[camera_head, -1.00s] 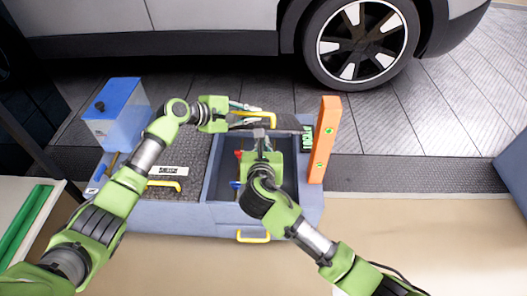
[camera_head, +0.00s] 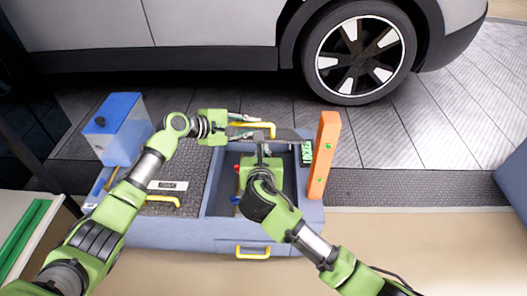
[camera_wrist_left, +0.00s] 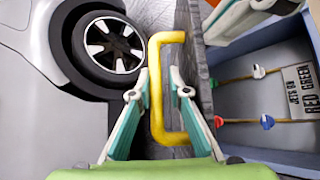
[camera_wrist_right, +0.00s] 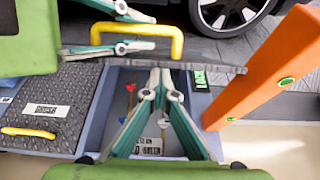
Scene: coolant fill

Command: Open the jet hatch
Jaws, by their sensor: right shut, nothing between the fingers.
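The jet hatch (camera_wrist_right: 220,66) is raised off its compartment and shows nearly edge-on as a dark panel. Its yellow handle (camera_head: 268,126) is on the far side, and it stands tall in the left wrist view (camera_wrist_left: 158,90). My left gripper (camera_head: 243,125) is open, its fingers (camera_wrist_left: 158,85) spread on both sides of the handle. My right gripper (camera_head: 262,148) is shut and empty over the open compartment (camera_wrist_left: 225,100). Its tips (camera_wrist_right: 160,72) are close to the hatch's near edge; I cannot tell if they touch. A label and small red, blue and white levers show inside the compartment.
An orange post (camera_head: 324,155) stands right beside the compartment. A blue tank (camera_head: 119,128) stands at the back left. A textured cover with a yellow handle (camera_head: 163,199) lies left of the compartment. A car (camera_head: 200,25) fills the back.

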